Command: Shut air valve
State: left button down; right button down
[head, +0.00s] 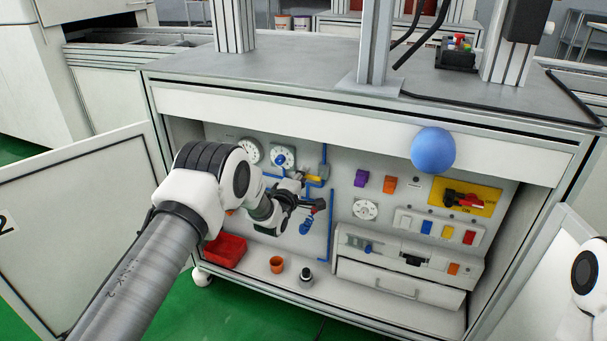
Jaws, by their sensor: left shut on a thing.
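The air valve's blue pipework (331,225) runs on the back panel inside the open cabinet, with a yellow part (313,178) near its top. My left gripper (318,204) reaches in from the left and is shut at the pipework, just below the yellow part. Its fingers and wrist hide most of what they hold and the valve's exact handle position. A blue piece (306,224) hangs just below the fingers. My right gripper is out of view; only a part of my right arm shows at the right edge.
A yellow plate with a red switch (466,201) is right. A blue ball (433,149) shows before the cabinet's top edge. Open doors (80,215) flank it.

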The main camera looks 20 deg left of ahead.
pick_arm(q)
jog(key=shift+f, duration=0.1)
dwell(0.3)
jog(key=c, duration=1.1)
grip_release()
jog(key=shift+c, duration=0.2)
jog(key=shift+s, duration=0.1)
jog(key=s, duration=1.1)
jog(key=shift+s+a, duration=0.2)
jog(key=shift+s, duration=0.2)
